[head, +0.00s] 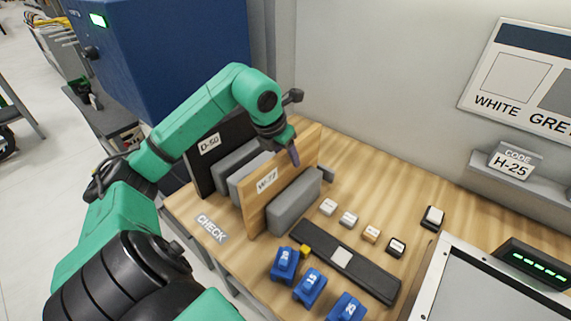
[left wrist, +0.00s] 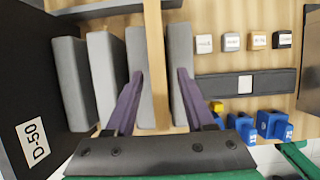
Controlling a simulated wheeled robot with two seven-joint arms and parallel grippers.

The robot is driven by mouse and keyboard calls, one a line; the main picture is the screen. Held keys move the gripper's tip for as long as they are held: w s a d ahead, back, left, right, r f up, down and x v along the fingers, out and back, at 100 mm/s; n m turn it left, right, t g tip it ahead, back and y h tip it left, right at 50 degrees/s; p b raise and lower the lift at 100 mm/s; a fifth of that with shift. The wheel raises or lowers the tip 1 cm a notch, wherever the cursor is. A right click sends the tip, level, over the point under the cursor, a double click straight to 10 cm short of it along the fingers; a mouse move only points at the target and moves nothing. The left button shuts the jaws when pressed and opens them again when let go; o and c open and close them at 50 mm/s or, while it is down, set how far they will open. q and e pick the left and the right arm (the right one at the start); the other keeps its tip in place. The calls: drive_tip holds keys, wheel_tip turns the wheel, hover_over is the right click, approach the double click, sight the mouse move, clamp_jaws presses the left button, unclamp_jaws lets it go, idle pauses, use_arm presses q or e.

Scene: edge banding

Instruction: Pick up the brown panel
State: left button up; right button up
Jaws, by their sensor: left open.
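The brown panel (head: 283,165), a light wood board labelled W-72, stands upright on edge in a rack on the wooden table. In the left wrist view the brown panel (left wrist: 157,55) shows as a narrow edge running between my fingers. My left gripper (head: 292,152) is above the panel's top edge, and its purple fingers are open. In the left wrist view my left gripper (left wrist: 159,74) has one finger on each side of the panel, with gaps visible. How far down the fingers reach is hard to tell. My right gripper is not in view.
Grey blocks (head: 295,201) stand close on both sides of the panel. A black D-50 panel (head: 199,160) stands at the left. A dark strip (head: 369,272), small labelled blocks (head: 349,219) and blue numbered pieces (head: 309,287) lie to the right.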

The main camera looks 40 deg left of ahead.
use_arm(q)
drive_tip(key=shift+x, duration=1)
drive_tip(key=shift+r, duration=0.1)
clamp_jaws()
drive_tip(key=shift+w+r, duration=0.1)
idle(0.4)
